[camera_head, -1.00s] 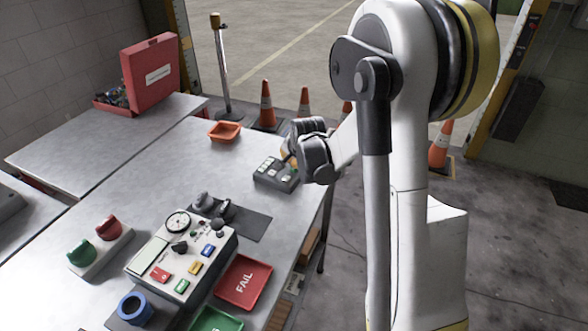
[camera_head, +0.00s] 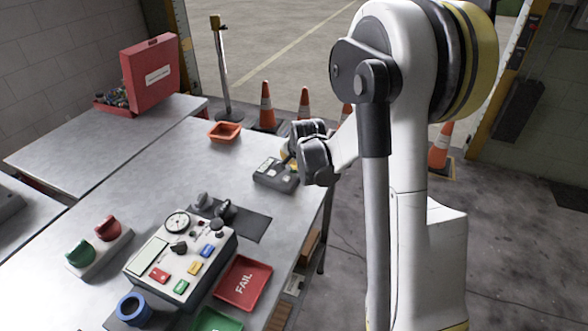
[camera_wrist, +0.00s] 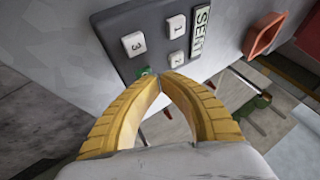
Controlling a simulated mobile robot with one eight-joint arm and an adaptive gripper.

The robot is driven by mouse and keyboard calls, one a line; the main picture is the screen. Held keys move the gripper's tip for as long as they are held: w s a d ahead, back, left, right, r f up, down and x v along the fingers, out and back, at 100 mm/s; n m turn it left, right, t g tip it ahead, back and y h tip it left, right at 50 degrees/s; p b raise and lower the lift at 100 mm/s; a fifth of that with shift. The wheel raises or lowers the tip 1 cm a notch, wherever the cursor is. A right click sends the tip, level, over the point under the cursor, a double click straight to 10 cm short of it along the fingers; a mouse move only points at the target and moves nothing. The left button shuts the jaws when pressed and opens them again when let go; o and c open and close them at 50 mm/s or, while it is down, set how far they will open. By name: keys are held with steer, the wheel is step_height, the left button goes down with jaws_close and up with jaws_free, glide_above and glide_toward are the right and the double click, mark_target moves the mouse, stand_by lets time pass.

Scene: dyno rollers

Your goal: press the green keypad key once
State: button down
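The dark grey keypad (camera_head: 274,177) lies at the far right part of the table. In the wrist view, the keypad (camera_wrist: 122,28) has white keys 1, 2 and 3 and a label or display reading SENT (camera_wrist: 200,32). The green key (camera_wrist: 146,71) shows only as a sliver beside the fingertips. My gripper (camera_wrist: 163,76) has its two yellow fingers curved together, tips meeting, nothing between them. The tips are at or just over the green key and hide most of it. I cannot tell whether they touch it or whether it is pushed down.
A console (camera_head: 207,262) with coloured keys and a dial stands nearer. A red FAIL tray (camera_head: 262,282) is beside it. An orange bin (camera_head: 224,138) is behind the keypad; it also shows in the wrist view (camera_wrist: 265,36). Traffic cones (camera_head: 266,106) stand beyond the table.

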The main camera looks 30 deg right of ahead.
steer(key=shift+r+p, duration=0.45)
steer(key=shift+r, duration=0.3)
steer(key=shift+r, duration=0.1)
steer(key=shift+r+p, duration=1.8)
steer(key=shift+r, duration=0.6)
